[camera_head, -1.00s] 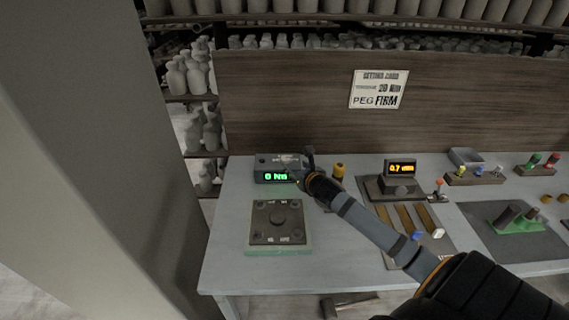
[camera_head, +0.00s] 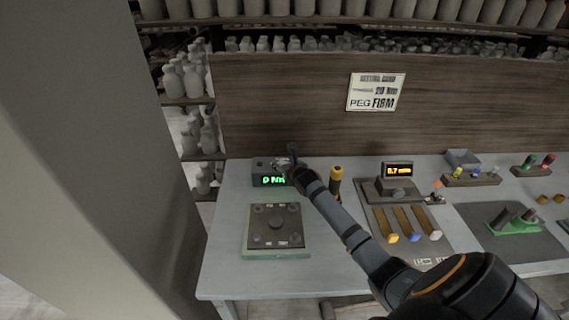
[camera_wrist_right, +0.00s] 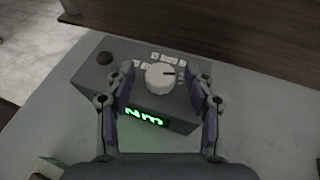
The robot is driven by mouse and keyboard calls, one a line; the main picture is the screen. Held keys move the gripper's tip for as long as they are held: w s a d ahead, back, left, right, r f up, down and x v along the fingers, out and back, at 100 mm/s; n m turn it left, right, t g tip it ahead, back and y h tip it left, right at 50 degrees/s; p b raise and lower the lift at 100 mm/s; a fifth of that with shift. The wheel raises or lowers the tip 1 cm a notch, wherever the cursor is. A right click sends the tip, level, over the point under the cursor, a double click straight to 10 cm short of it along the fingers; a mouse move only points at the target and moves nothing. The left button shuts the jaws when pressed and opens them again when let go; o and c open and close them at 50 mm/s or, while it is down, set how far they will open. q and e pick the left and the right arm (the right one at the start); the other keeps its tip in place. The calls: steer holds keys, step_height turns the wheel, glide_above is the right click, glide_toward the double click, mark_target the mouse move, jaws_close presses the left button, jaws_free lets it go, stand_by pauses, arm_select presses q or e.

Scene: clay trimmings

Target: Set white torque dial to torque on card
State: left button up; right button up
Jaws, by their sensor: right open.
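The box shows a green readout (camera_head: 272,180) that looks like 0 Nm. My right gripper (camera_wrist_right: 161,97) is open above the box, one finger on each side of the dial in the right wrist view; I cannot tell whether they touch it. In the head view my right gripper (camera_head: 286,163) hides the dial. The setting card (camera_head: 376,92) on the back board reads 20 Nm and PEG FIRM. My left gripper is not in view.
A yellow-handled tool (camera_head: 336,181) stands right of my gripper. Further right are a unit reading 0.7 in orange (camera_head: 398,170), sliders and a green holder (camera_head: 513,226). A wooden board closes the back.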

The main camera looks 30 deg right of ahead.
steer(key=c, duration=1.1)
steer(key=shift+a+r+m+h+p, duration=0.1)
steer(key=shift+r+m+h+p, duration=0.05)
steer(key=shift+m+h+p, duration=0.35)
jaws_close()
steer(key=shift+m+h+p, duration=0.35)
steer(key=shift+m+h, duration=0.05)
steer(key=o, duration=1.1)
jaws_free()
steer(key=shift+g, duration=0.3)
